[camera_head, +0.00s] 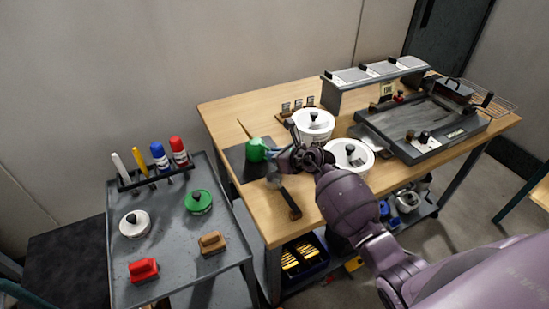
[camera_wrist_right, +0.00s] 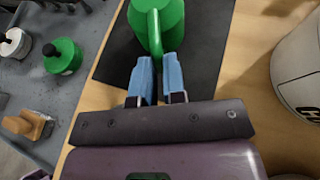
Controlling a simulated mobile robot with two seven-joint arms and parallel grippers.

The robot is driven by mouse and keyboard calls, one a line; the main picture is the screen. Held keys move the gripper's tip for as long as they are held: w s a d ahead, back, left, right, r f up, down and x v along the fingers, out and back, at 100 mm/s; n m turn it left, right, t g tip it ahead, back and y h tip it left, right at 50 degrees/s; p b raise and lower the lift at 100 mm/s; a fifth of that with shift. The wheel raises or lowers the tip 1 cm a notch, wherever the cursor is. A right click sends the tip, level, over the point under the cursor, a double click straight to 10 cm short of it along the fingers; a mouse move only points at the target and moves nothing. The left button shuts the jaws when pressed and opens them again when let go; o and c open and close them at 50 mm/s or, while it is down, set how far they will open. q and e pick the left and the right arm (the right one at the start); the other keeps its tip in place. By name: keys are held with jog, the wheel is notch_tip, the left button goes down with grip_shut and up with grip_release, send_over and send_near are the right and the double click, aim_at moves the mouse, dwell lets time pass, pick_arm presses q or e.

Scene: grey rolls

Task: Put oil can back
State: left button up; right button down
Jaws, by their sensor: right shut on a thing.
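The green oil can (camera_head: 256,150) is at the left end of the wooden table, over a dark mat (camera_head: 243,170). My right gripper (camera_head: 273,153) reaches it from the right. In the right wrist view the blue fingertips of the right gripper (camera_wrist_right: 155,78) are shut on the narrow green handle or spout of the oil can (camera_wrist_right: 172,18). The can's top is cut off by that view's edge. The mat (camera_wrist_right: 200,75) shows beneath the can; I cannot tell whether they touch. My left gripper is not in view.
A grey cart (camera_head: 163,252) on the left holds a green-lidded pot (camera_head: 198,202), a white pot (camera_head: 134,224), a red block (camera_head: 143,270), a brown brush (camera_head: 212,242) and a marker rack. White tubs (camera_head: 349,156) and a griddle (camera_head: 424,125) stand right on the table.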

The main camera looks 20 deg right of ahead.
jog(key=shift+f, duration=0.15)
jog(key=shift+f, duration=0.1)
jog(key=shift+f, duration=0.15)
jog(key=c, duration=1.2)
grip_release()
jog(key=shift+r, duration=0.2)
jog(key=shift+s+d+r, duration=0.15)
jog(key=shift+s, duration=0.05)
jog(key=p+v, duration=0.2)
jog(key=v, duration=0.9)
jog(key=shift+s, duration=0.25)
